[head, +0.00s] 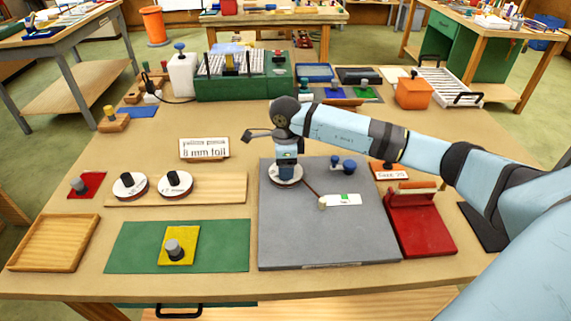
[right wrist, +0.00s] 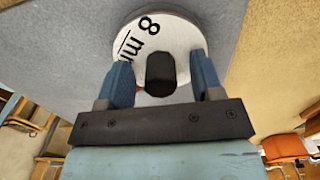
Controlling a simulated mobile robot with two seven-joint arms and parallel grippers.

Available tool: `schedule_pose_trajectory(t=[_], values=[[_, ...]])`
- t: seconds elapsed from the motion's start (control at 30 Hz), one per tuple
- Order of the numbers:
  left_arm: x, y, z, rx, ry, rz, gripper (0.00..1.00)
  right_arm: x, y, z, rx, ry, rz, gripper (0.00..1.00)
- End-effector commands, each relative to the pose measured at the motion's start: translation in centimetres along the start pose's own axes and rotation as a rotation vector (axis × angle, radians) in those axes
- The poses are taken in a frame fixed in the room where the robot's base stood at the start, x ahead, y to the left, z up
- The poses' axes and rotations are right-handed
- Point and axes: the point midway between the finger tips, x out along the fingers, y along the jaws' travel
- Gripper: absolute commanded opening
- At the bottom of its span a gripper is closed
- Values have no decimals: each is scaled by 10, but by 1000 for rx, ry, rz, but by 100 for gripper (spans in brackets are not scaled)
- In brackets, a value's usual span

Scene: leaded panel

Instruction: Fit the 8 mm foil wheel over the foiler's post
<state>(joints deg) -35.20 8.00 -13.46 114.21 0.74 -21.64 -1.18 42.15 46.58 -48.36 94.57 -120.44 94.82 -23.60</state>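The white 8 mm foil wheel (head: 285,180) with a black knob is on the grey mat, below my right gripper (head: 287,163). The right wrist view shows the wheel (right wrist: 170,40), its "8 mm" print and its knob (right wrist: 160,73). My right gripper (right wrist: 162,80) has one finger on each side of the knob, with a gap on both sides. A thin brown rod with a pale end (head: 322,202) runs out from beside the wheel, apparently part of the foiler. The foiler's post does not show; I cannot tell if the wheel is over it. My left gripper is out of view.
Two other knobbed white wheels (head: 130,186) (head: 176,184) sit on a wooden board behind the green mat (head: 120,262). An "8 mm foil" sign (head: 204,149) stands behind them. A red stand (head: 425,235) is right of the grey mat (head: 300,240), whose front is clear.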

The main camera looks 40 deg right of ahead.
Motion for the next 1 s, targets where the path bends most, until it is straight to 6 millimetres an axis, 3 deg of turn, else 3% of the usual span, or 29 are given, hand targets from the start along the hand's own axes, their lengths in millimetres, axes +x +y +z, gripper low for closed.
schedule_pose_trajectory(t=[0.27, 0.33, 0.8, 1.0], values=[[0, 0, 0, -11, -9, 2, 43, 0, 0, 0, 0, 1, 0, 60], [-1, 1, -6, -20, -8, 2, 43, -8, 0, 0, 0, -1, -2, 60], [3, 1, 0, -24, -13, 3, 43, -110, 0, 0, -1, -2, -3, 60], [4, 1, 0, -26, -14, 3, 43, -133, 0, 0, 0, -1, -1, 60]])
